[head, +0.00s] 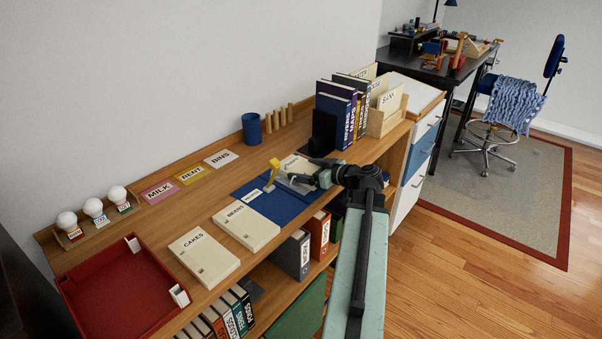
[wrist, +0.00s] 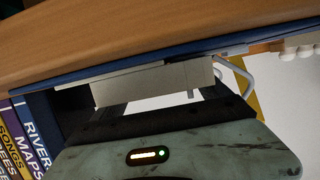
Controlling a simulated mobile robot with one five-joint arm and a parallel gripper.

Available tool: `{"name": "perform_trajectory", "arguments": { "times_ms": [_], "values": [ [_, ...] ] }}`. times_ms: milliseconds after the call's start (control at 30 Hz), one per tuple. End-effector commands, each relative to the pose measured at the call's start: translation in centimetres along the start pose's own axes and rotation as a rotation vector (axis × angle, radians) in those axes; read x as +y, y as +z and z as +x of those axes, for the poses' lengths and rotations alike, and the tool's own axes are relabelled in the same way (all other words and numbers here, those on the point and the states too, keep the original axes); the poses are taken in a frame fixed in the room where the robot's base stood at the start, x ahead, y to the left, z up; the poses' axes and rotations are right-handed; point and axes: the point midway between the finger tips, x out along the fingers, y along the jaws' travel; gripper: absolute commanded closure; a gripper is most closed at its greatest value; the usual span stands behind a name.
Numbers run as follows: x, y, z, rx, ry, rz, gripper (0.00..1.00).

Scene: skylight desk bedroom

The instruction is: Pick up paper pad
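Cream pads lie along the wooden desk-height shelf. One is lettered CAKES (head: 204,256) and another BEANS (head: 246,226). A third pale pad (head: 297,164) lies farther along on a blue mat (head: 281,206), partly hidden by my gripper (head: 296,181). In the wrist view, a pale pad edge (wrist: 155,82) sits against the blue mat (wrist: 72,73), right before my fingertips. My gripper (wrist: 163,95) has its fingers apart, with a bright gap between them. Whether the fingers touch the pad cannot be told.
A yellow upright piece (head: 272,172) stands by my gripper. Books (head: 335,115), a dark block (head: 323,131) and a blue cup (head: 251,128) stand behind. Label cards lie near the wall.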

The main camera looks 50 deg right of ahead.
Motion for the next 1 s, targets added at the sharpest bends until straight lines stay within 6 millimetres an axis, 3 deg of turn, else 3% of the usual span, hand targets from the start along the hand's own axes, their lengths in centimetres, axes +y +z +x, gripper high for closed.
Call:
{"name": "perform_trajectory", "arguments": {
  "times_ms": [33, 100, 433, 567, 833, 1000],
  "values": [
    [0.0, 0.0, 0.0, 0.0, 0.0, 0.0, 0.53],
    [0.0, 0.0, 0.0, 0.001, 0.0, 0.0, 0.67],
    [-0.1, -0.9, -0.2, 0.0, -0.001, 0.0, 0.67],
    [-0.1, -2.7, -0.8, 0.001, -0.001, 0.0, 0.67],
    [-0.1, -8.3, -2.5, 0.001, -0.002, -0.001, 0.67],
    [-0.1, -9.9, -3.0, 0.0, -0.002, -0.001, 0.67]
  ]
}}
